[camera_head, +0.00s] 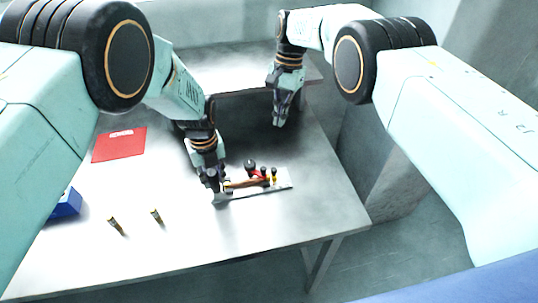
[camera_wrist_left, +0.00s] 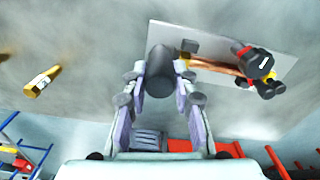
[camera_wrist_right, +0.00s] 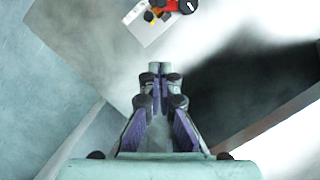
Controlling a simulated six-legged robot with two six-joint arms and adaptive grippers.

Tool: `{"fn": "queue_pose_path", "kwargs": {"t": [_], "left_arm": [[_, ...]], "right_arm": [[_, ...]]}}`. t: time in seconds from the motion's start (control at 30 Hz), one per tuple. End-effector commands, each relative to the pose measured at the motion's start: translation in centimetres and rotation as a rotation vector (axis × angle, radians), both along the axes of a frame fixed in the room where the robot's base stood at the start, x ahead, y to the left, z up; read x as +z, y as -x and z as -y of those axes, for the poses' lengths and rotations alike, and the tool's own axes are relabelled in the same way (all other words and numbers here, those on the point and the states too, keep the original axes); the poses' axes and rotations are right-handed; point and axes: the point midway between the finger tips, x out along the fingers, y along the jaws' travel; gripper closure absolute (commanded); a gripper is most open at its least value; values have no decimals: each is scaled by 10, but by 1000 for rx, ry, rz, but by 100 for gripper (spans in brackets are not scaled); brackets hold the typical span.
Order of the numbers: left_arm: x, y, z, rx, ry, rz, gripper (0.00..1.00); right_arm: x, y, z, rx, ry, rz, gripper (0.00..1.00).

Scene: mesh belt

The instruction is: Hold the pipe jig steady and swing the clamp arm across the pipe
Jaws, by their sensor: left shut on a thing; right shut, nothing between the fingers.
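The pipe jig is a light grey plate (camera_head: 278,187) lying on the table, with a copper pipe (camera_head: 246,183) along it and a red clamp (camera_head: 257,174) with black parts near its right end. My left gripper (camera_head: 213,184) is at the plate's left end. In the left wrist view its fingers (camera_wrist_left: 160,85) are shut on a dark grey upright post (camera_wrist_left: 159,72) beside the pipe's end. The clamp (camera_wrist_left: 258,68) shows there too. My right gripper (camera_head: 279,120) is shut and empty, above the table's far right part. Its wrist view shows the clamp (camera_wrist_right: 178,6) at the top, apart from the fingers (camera_wrist_right: 160,72).
A red sheet (camera_head: 119,145) lies on the left of the table. Two small brass fittings (camera_head: 116,226) (camera_head: 156,216) lie near the front, with a blue bin (camera_head: 67,204) at the left edge. The table's front right is clear.

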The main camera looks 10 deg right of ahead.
Motion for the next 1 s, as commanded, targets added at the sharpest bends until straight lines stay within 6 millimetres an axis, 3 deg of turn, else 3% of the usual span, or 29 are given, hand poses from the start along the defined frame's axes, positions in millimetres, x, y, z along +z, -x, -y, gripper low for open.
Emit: {"fn": "queue_pose_path", "kwargs": {"t": [0.17,0.73,1.0], "left_arm": [[0,0,0,1,0,0,100],[0,0,0,0,0,0,100],[0,0,0,0,0,0,100]], "right_arm": [[-10,2,-1,-1,1,-2,100],[-100,21,-15,-2,1,-1,100],[-97,27,-22,-1,1,-1,100]]}}
